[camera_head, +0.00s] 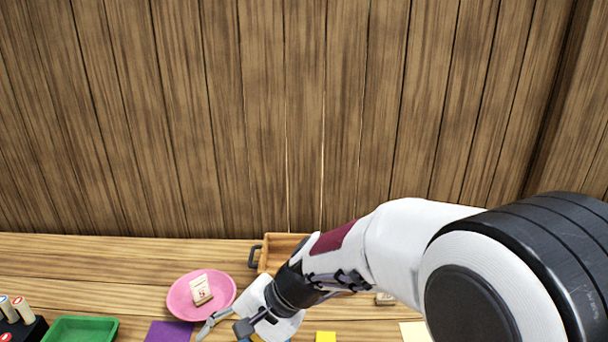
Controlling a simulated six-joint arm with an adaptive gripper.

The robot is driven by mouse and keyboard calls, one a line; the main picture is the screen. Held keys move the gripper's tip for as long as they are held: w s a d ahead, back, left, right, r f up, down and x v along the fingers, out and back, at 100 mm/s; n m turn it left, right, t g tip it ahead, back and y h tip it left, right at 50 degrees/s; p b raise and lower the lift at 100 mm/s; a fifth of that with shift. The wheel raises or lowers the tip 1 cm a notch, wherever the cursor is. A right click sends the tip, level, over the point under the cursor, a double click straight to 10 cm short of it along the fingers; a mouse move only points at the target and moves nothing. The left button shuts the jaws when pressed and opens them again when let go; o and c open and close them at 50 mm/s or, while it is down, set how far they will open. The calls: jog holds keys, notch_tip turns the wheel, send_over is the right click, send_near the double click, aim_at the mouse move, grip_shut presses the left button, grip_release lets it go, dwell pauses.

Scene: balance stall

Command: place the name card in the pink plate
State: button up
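The pink plate (178,303) is on the wooden table, left of my arm. A small cream card-like piece with red marks (201,290) rests in it, slightly tilted; it looks like the name card, but its print is too small to read. My gripper (222,331) is just right of and in front of the plate, low in the view. Its fingers look spread apart, with no object seen between them. Its lower part is near the picture's bottom edge.
A wooden tray (284,239) with a dark handle stands behind my arm, partly hidden. A green tray (82,330), a dark stand with several round-topped pieces (22,309) and a purple sheet (168,332) are left. A yellow square (326,337) and cream sheet (414,331) are in front.

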jog(key=s+d+r+n+t+h, duration=0.1)
jog(key=s+d, duration=0.4)
jog(key=d, duration=0.5)
jog(key=s+d+r+n+t+h, duration=0.2)
jog(key=s+d+r+h, duration=0.2)
jog(key=d, duration=0.6)
jog(key=s+d+r+n+t+h, duration=0.1)
jog(key=s+d+r, duration=0.4)
jog(key=d, duration=0.6)
jog(key=shift+s+n+t+h, duration=0.3)
jog(key=shift+s+t+h, duration=0.5)
jog(key=shift+h, duration=0.1)
